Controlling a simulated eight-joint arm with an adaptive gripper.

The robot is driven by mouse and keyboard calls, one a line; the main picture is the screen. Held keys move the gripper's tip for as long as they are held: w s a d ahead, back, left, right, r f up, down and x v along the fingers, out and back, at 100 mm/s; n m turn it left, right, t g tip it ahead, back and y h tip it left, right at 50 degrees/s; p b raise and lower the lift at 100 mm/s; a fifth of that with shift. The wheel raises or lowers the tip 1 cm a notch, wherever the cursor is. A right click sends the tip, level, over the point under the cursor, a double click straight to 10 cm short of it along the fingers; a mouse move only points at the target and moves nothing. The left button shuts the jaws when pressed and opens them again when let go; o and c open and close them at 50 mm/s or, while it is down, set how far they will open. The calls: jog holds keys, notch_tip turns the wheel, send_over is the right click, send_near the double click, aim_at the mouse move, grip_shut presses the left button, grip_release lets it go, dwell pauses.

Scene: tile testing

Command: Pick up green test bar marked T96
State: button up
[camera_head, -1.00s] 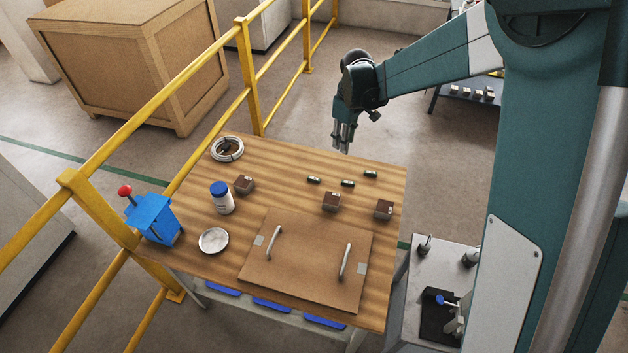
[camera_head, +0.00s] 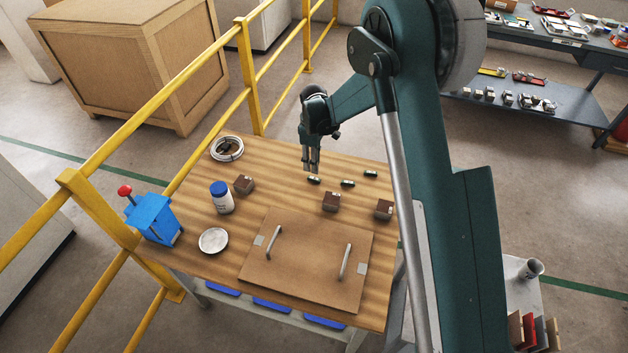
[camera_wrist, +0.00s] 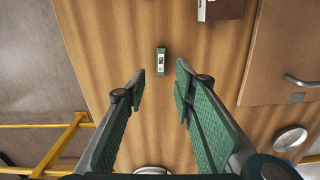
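A green test bar (camera_wrist: 161,61) with a white label lies on the wooden table, ahead of my fingertips in the wrist view. Its label is small and the mark cannot be read for certain. In the head view it appears to be the leftmost dark green bar (camera_head: 313,180); two more green bars, a middle one (camera_head: 348,184) and a right one (camera_head: 370,173), lie to its right. My gripper (camera_wrist: 161,82) is open and empty, its two green-padded fingers spread to either side of the bar's line. In the head view my gripper (camera_head: 312,170) hangs just above the leftmost bar.
Brown blocks (camera_head: 331,202) (camera_head: 384,209) (camera_head: 244,185) stand nearby on the table. A yellow rail (camera_head: 247,75) runs along the left.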

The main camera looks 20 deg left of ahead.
aim_at(314, 178)
dwell(0.3)
jog(key=shift+f, duration=1.25)
jog(key=shift+f, duration=0.1)
jog(key=shift+s+d+f+b, duration=0.1)
jog(key=shift+f+b, duration=0.15)
jog(key=shift+f, duration=1)
jog(key=shift+d+f+b, duration=0.1)
jog(key=shift+f+b, duration=0.15)
jog(key=shift+f, duration=1)
jog(key=shift+c, duration=0.5)
jog(key=c, duration=0.7)
